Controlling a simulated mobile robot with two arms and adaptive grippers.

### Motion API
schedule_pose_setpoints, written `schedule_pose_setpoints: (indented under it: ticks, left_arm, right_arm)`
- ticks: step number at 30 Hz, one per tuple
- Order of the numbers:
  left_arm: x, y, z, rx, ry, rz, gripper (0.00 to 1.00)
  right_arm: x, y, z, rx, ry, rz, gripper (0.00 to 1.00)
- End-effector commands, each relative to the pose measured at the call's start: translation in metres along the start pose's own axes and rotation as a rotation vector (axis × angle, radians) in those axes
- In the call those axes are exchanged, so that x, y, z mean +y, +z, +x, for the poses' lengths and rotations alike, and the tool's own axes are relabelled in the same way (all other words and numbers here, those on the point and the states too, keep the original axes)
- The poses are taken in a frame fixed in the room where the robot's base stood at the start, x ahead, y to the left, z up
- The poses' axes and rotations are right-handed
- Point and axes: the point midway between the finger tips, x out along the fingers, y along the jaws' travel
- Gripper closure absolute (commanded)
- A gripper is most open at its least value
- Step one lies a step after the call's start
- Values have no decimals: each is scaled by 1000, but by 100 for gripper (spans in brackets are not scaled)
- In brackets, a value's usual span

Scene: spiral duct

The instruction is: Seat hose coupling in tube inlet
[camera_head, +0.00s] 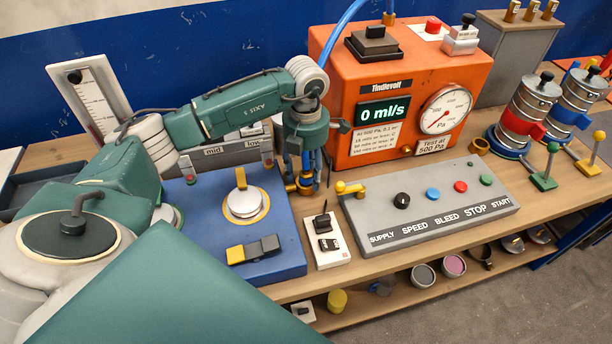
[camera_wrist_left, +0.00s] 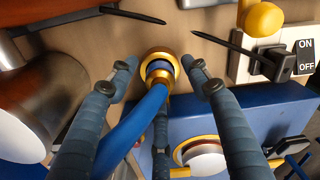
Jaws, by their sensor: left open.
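The hose coupling is a brass ring on the end of a blue hose; it shows in the left wrist view (camera_wrist_left: 160,66) and low between my fingers in the head view (camera_head: 305,184). My left gripper (camera_head: 306,172) points down over the bench between the blue block and the grey control panel. In the left wrist view its fingers (camera_wrist_left: 165,80) are apart, one on each side of the coupling, with visible gaps. The blue hose (camera_wrist_left: 132,128) runs between the fingers. I cannot tell with certainty which fitting is the tube inlet. My right gripper is out of view.
A blue block (camera_head: 270,212) with a brass-ringed white disc (camera_head: 244,203) lies left of the gripper. The orange meter box (camera_head: 410,75), reading 0 ml/s, stands behind. The control panel (camera_head: 435,205) and a small switch box (camera_head: 327,250) are close on the right.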

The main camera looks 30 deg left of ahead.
Motion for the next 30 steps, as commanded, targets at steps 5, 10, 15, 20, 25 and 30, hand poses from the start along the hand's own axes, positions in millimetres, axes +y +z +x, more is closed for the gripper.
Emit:
schedule_pose_setpoints:
  ticks: [5, 10, 15, 20, 25, 30]
  left_arm:
    - [0, 0, 1, -1, 0, 0, 51]
    - [0, 0, 0, -1, 0, 0, 83]
    - [0, 0, 0, -2, 0, 0, 100]
    - [0, 0, 0, -2, 0, 0, 100]
    - [0, 1, -6, -3, 1, 0, 100]
    - [0, 2, -26, -7, 2, 1, 100]
  right_arm:
    - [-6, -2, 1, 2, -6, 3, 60]
    - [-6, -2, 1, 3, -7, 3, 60]
    - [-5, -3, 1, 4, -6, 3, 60]
    - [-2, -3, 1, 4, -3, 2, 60]
    - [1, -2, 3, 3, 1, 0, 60]
    - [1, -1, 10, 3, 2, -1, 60]
